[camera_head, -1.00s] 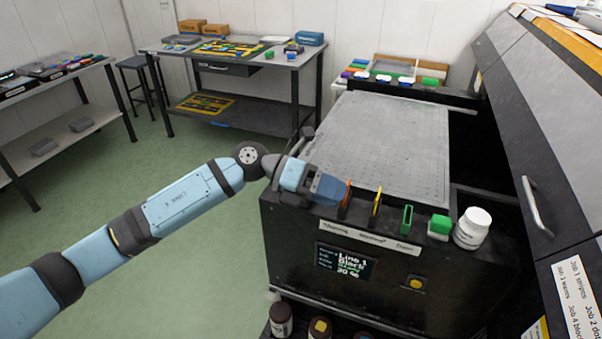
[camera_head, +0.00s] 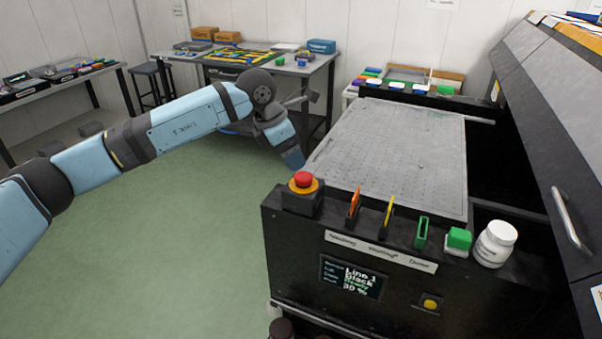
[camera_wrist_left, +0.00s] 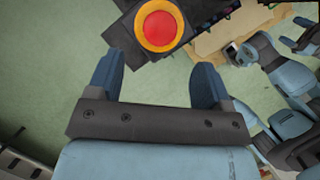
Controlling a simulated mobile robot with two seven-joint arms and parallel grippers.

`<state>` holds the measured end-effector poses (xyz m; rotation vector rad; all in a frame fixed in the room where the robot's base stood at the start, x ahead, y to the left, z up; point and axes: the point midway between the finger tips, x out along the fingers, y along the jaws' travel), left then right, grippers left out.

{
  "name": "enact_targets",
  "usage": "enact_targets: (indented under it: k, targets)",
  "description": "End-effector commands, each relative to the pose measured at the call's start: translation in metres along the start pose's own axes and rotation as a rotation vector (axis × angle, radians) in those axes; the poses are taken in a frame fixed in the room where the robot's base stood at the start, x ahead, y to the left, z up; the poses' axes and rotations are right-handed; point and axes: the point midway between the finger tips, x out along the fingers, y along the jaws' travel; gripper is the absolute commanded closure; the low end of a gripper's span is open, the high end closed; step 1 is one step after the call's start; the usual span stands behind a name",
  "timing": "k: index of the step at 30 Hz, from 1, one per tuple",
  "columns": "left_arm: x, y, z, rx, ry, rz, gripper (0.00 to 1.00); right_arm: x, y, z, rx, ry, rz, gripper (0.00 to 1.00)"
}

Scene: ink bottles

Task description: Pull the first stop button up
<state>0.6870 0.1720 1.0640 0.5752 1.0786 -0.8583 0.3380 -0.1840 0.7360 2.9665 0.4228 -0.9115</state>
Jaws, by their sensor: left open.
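The stop button (camera_head: 303,180) is a red mushroom cap on a yellow ring. It sits on a black box at the left front corner of the black machine. It also shows at the top of the left wrist view (camera_wrist_left: 158,25). My left gripper (camera_head: 294,158) is beyond and above the button in the head view, apart from it. In the left wrist view its two blue fingers (camera_wrist_left: 158,75) are spread with nothing between them, and the button lies past their tips.
Orange and yellow upright pieces (camera_head: 387,215), a green frame (camera_head: 422,233), a green-topped block (camera_head: 459,240) and a white bottle (camera_head: 495,244) line the machine's front edge. A grey perforated bed (camera_head: 395,145) lies behind. Green floor is free at left.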

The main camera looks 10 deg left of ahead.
Motion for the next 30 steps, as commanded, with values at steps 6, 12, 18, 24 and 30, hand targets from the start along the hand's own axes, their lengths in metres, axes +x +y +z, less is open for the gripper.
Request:
enact_targets:
  k: [6,12,18,24,30]
  targets:
    - [0.044,-0.001,0.0,-0.001,0.0,-0.002,0.27,0.001,0.0,0.004,0.0,-0.008,0.0,0.32]
    - [0.066,-0.001,0.0,0.0,0.0,-0.001,0.27,0.002,0.0,0.005,0.0,-0.009,0.0,0.32]
    - [0.072,0.0,0.0,0.0,-0.001,0.0,0.27,0.001,0.0,0.004,-0.001,-0.006,0.0,0.32]
    - [0.072,0.0,0.0,0.0,-0.001,0.0,0.32,0.0,0.0,0.001,-0.001,-0.001,0.0,0.32]
    - [0.072,0.0,0.0,-0.001,-0.001,-0.001,0.78,0.0,0.0,0.001,-0.002,-0.001,0.0,0.32]
